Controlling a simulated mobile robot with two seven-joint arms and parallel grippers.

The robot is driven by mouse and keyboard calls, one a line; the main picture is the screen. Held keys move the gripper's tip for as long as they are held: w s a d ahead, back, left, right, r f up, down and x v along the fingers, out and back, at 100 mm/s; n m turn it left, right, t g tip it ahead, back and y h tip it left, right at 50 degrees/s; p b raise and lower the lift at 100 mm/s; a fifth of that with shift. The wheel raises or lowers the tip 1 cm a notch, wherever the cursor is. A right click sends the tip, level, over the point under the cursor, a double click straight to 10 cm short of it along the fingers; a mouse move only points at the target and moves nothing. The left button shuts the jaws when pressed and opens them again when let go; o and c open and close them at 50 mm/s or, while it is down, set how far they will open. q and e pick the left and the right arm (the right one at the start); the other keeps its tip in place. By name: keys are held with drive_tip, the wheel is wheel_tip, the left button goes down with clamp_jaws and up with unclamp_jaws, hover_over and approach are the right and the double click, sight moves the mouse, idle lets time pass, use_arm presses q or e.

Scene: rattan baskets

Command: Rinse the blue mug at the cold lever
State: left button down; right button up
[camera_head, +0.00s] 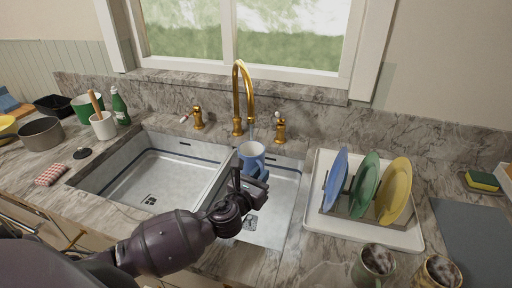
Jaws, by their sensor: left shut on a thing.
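The blue mug (252,150) is held upright over the right basin, just below the spout of the gold faucet (240,90). My left gripper (255,178) is shut on the mug from the near side, and its fingers are partly hidden behind the wrist. A thin stream seems to come down from the spout at the mug's rim, but it is too small to be sure. One gold lever (197,117) stands left of the faucet and another gold lever (279,130) stands right of it. My right gripper is not in view.
The double sink (150,170) has a divider left of the mug. A white drying tray (330,235) with blue, green and yellow plates stands at the right. Two mugs (373,262) sit at the front right. Pots, a crock and a green bottle (120,105) crowd the left counter.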

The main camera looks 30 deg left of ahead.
use_arm(q)
drive_tip(key=shift+s+d+r+p, duration=0.15)
drive_tip(key=shift+s+d+r, duration=0.05)
drive_tip(key=shift+s+r, duration=0.5)
drive_tip(key=shift+s+d+r+p, duration=0.1)
drive_tip(key=shift+s+d+r, duration=0.15)
drive_tip(key=shift+s+r, duration=0.4)
drive_tip(key=shift+s+d+r+p, duration=0.2)
drive_tip(key=shift+s+r, duration=0.35)
drive_tip(key=shift+s, duration=0.3)
